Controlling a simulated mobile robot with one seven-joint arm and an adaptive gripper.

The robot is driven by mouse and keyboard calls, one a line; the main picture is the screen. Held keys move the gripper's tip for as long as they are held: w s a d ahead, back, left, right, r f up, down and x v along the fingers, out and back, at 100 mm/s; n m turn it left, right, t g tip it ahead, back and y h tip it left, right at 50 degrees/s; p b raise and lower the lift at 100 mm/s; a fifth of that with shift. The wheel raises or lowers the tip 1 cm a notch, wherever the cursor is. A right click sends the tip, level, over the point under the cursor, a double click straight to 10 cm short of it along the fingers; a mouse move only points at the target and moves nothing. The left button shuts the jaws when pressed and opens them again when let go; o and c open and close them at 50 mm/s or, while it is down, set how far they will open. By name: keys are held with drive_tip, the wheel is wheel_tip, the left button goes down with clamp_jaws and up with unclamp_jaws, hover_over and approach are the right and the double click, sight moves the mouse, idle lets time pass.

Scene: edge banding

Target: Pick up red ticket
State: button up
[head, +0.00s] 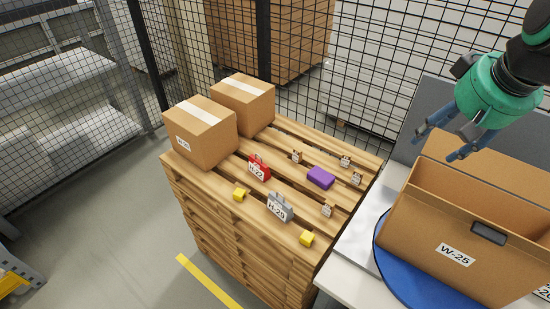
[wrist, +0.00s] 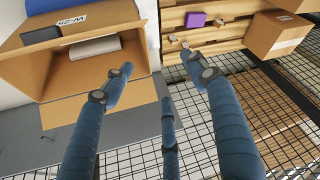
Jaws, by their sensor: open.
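The red ticket (head: 259,168) is a small red tag-shaped piece with a white label that seems to read H-22. It stands on the wooden pallet stack (head: 235,225), in front of the cardboard boxes. I do not make it out in the wrist view. My gripper (head: 436,144) is open and empty, high at the right over the open carton, well apart from the red ticket. In the wrist view its blue fingers (wrist: 160,72) are spread with nothing between them.
A similar grey piece (head: 280,207), a purple block (head: 321,177), yellow blocks (head: 307,239) and small tagged items share the pallet. Two closed boxes (head: 205,133) stand at its back left. The open W-25 carton (head: 455,254) sits on a blue disc (head: 400,283). Mesh fence (head: 370,80) runs behind.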

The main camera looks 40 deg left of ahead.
drive_tip(key=w+a+n, duration=0.2)
drive_tip(key=w+a, duration=0.2)
drive_tip(key=a, duration=0.6)
drive_tip(key=n+g+y+p, duration=0.2)
drive_tip(key=n+g+p, duration=0.15)
drive_tip(key=n, duration=0.35)
hover_over(259, 165)
drive_tip(key=w+d, duration=0.1)
drive_tip(key=d, duration=0.3)
wheel_tip(259, 165, down, 29)
drive_tip(key=shift+f+p, duration=0.3)
drive_tip(key=shift+f, duration=0.05)
drive_tip(key=shift+f, duration=0.15)
drive_tip(key=b+x, duration=0.1)
drive_tip(key=x, duration=0.7)
drive_tip(key=shift+w+f, duration=0.15)
